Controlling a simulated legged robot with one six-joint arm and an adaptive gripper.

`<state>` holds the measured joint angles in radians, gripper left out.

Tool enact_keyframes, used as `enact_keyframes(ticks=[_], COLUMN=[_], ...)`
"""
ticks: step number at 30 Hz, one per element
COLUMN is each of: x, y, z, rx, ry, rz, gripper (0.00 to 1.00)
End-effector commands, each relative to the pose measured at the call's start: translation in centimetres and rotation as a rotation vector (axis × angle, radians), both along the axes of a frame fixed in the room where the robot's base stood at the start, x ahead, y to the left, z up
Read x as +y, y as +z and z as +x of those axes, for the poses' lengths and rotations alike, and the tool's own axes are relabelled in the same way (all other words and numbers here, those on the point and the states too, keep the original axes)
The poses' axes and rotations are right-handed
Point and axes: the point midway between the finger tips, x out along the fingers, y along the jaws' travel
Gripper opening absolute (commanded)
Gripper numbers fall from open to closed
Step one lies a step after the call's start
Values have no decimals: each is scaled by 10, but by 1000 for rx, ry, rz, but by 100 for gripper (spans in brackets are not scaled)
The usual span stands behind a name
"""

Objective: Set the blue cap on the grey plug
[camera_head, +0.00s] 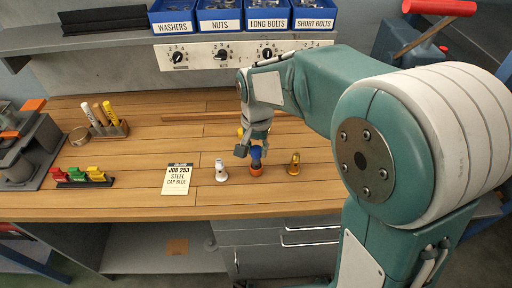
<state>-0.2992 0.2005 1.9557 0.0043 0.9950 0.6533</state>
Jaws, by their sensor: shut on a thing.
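My gripper (251,148) reaches down over the workbench and is shut on the blue cap (256,153). The cap is directly above or on an orange-coloured plug (256,170); I cannot tell whether they touch. The pale grey plug (221,170) stands upright on the bench to the left of my gripper, apart from it. A brass-yellow plug (293,164) stands to the right. A small yellow thing (240,131) shows partly behind my gripper, mostly hidden.
A job card (178,179) reading "JOB 253 STEEL CAP BLUE" lies left of the grey plug. A rack of coloured clips (84,176), a marker holder (105,129) and a grey vise-like tool (30,145) stand farther left. Labelled blue bins (220,16) line the shelf behind.

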Motion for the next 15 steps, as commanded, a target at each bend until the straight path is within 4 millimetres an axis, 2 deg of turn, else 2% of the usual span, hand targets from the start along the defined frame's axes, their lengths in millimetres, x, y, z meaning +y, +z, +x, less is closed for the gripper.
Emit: enact_keyframes(ticks=[15], x=[0], y=[-12], z=[0], rx=[1], ry=[0], rz=[-1], gripper=[20])
